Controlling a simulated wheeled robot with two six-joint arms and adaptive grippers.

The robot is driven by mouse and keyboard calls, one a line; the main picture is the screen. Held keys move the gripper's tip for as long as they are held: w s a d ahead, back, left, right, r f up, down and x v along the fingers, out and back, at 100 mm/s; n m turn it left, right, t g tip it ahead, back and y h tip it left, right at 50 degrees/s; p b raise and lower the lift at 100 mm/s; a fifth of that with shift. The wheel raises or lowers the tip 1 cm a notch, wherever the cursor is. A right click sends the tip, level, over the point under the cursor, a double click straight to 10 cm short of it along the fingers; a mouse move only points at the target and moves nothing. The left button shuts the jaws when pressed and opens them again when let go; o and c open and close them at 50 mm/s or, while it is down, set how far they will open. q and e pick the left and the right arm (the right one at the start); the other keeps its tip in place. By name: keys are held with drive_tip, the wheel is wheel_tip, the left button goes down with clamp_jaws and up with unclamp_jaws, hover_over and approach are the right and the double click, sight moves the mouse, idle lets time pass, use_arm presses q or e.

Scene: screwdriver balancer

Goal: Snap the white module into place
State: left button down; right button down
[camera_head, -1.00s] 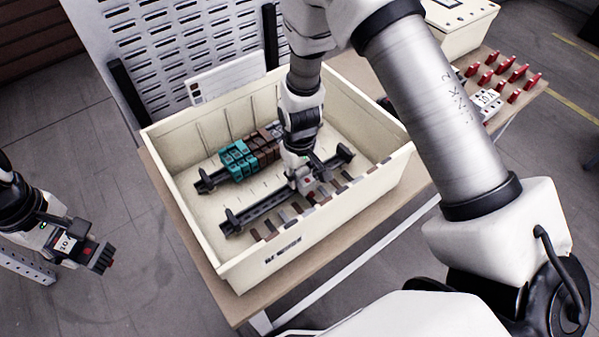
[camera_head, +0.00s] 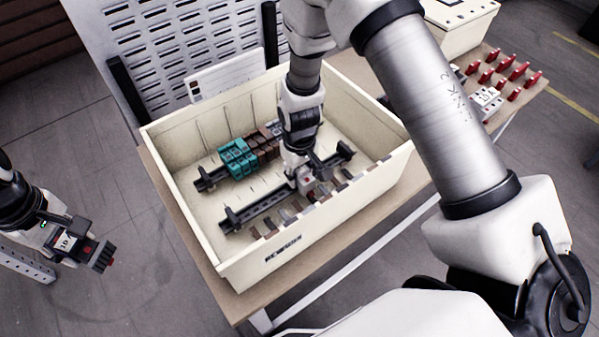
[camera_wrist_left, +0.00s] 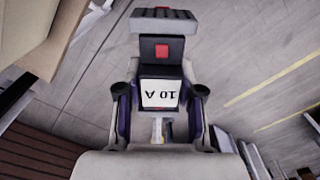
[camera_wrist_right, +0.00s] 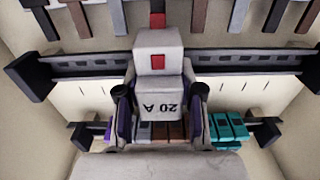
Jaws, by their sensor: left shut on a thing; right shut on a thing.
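My right gripper (camera_head: 303,176) is inside the cream bin, shut on a white module (camera_wrist_right: 155,62) marked 20 A with a red square. The module overlaps the front black rail (camera_head: 250,210) in the right wrist view; I cannot tell whether it is seated on it. The rear rail (camera_head: 205,184) carries teal modules (camera_head: 238,158) and brown modules (camera_head: 268,144), partly hidden by my right arm. My left gripper (camera_head: 84,247) is outside the bin at the left, shut on a dark module (camera_wrist_left: 162,50) with a red square and a white 10 A label.
The cream bin (camera_head: 235,268) stands on a wooden-topped table (camera_head: 232,304); its walls surround the rails. Several grey and brown strips (camera_wrist_right: 195,15) lie along the bin's near side. Red parts (camera_head: 515,72) stand at the table's right. A slotted panel (camera_head: 160,50) rises behind.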

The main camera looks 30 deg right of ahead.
use_arm(q)
drive_tip(key=shift+s+f, duration=0.1)
use_arm(e)
drive_tip(key=shift+s+f, duration=0.1)
drive_tip(key=shift+f, duration=0.05)
idle(0.4)
drive_tip(key=c, duration=0.7)
unclamp_jaws()
drive_tip(key=shift+o, duration=0.2)
wheel_tip(320, 180, up, 12)
drive_tip(key=shift+f, duration=0.1)
